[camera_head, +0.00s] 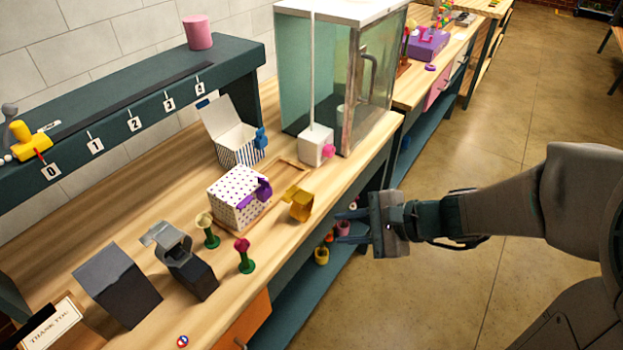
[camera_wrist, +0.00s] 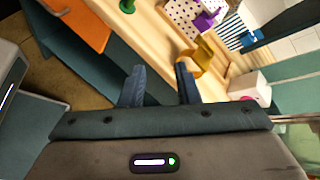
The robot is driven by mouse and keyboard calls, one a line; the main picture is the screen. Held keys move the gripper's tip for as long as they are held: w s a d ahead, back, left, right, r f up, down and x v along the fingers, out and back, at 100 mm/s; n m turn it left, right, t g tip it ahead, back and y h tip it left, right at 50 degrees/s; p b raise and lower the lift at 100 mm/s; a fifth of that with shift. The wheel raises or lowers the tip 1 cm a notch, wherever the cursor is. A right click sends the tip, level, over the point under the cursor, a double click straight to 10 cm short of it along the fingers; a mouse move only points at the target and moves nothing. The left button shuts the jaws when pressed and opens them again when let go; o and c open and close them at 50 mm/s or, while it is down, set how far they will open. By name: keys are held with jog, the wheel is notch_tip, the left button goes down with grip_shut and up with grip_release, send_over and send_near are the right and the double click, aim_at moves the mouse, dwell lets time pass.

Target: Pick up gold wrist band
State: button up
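The gold wrist band (camera_head: 299,204) sits on the wooden counter near its front edge, just right of a white box with purple dots. My gripper (camera_head: 345,228) is to the right of the band, out past the counter's edge, with its fingers pointing toward the counter. In the wrist view the gold band (camera_wrist: 203,60) shows beyond the right fingertip, apart from it as far as I can tell. My gripper (camera_wrist: 160,80) is open there, with a clear gap and nothing between its fingers.
The dotted box (camera_head: 236,200) with a purple bow stands left of the band. A striped box (camera_head: 232,143), a glass cabinet (camera_head: 335,80), a white cube with a pink knob (camera_head: 315,146), small flowers (camera_head: 245,256) and dark blocks (camera_head: 117,285) stand around. A lower shelf (camera_head: 300,290) holds small pots.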

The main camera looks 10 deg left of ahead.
aim_at(309, 196)
jog(key=w+f+m+t+b, duration=0.1)
jog(key=w+f+m+t, duration=0.4)
jog(key=w+m, duration=0.3)
jog(key=shift+y, duration=0.4)
jog(key=p+x, duration=0.1)
jog(key=x, duration=1.2)
jog(key=shift+w+a, duration=0.25)
grip_shut()
